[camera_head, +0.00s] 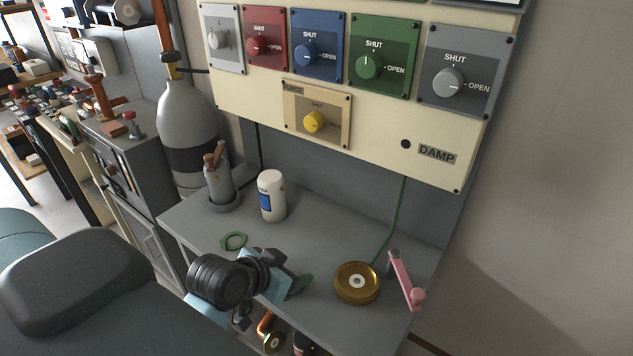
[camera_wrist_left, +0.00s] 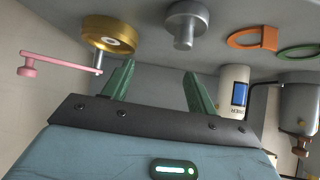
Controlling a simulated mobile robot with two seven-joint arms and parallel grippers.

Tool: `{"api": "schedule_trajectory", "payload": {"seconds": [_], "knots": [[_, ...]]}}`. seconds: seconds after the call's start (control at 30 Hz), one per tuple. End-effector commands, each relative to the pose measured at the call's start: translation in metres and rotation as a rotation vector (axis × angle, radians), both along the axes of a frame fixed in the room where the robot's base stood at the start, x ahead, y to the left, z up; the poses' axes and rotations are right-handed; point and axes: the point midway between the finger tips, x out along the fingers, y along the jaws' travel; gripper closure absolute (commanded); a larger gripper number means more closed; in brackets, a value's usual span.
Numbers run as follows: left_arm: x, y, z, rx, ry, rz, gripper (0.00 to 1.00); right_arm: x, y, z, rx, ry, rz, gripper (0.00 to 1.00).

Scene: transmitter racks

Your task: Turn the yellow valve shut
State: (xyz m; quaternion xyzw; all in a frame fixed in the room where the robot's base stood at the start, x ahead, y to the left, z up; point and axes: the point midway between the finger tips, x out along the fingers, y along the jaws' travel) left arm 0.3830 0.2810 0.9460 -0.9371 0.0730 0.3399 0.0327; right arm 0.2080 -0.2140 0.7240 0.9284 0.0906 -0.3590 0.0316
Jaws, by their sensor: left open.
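The yellow valve knob (camera_head: 314,121) sits on a cream plate (camera_head: 335,137) marked SHUT, low in the middle of the valve panel. Its pointer is too small to read with certainty. My left gripper (camera_head: 300,284) is over the grey shelf, below the panel and well apart from the yellow valve; my own wrist hides part of it. In the left wrist view my left gripper (camera_wrist_left: 160,82) shows its two green fingers spread wide with nothing between them. The yellow valve does not show in that view. My right gripper is not in view.
Red (camera_head: 265,46), blue (camera_head: 308,56), green (camera_head: 369,66) and grey (camera_head: 447,82) knobs line the panel above. The shelf (camera_head: 330,240) holds a white bottle (camera_head: 271,196), brass disc (camera_head: 357,283), pink crank (camera_head: 404,281) and grey weight (camera_wrist_left: 185,24). A gas cylinder (camera_head: 195,110) stands left.

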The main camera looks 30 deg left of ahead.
Motion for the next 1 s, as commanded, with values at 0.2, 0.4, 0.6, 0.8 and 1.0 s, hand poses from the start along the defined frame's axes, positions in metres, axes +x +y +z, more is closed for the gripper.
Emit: {"api": "schedule_trajectory", "payload": {"seconds": [0.2, 0.4, 0.6, 0.8, 1.0], "knots": [[0.075, 0.037, 0.112, -0.051, -0.366, 0.032, 0.42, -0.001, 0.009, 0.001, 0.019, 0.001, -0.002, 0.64], [0.102, 0.064, 0.191, -0.083, -0.606, 0.060, 0.42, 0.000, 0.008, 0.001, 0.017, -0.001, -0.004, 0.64], [0.107, 0.074, 0.218, -0.092, -0.691, 0.072, 0.42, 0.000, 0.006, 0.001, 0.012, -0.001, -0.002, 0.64], [0.109, 0.074, 0.218, -0.093, -0.693, 0.073, 0.42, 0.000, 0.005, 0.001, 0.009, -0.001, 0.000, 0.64], [0.129, 0.072, 0.219, -0.095, -0.694, 0.073, 0.42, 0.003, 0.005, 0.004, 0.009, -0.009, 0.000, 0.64]]}}
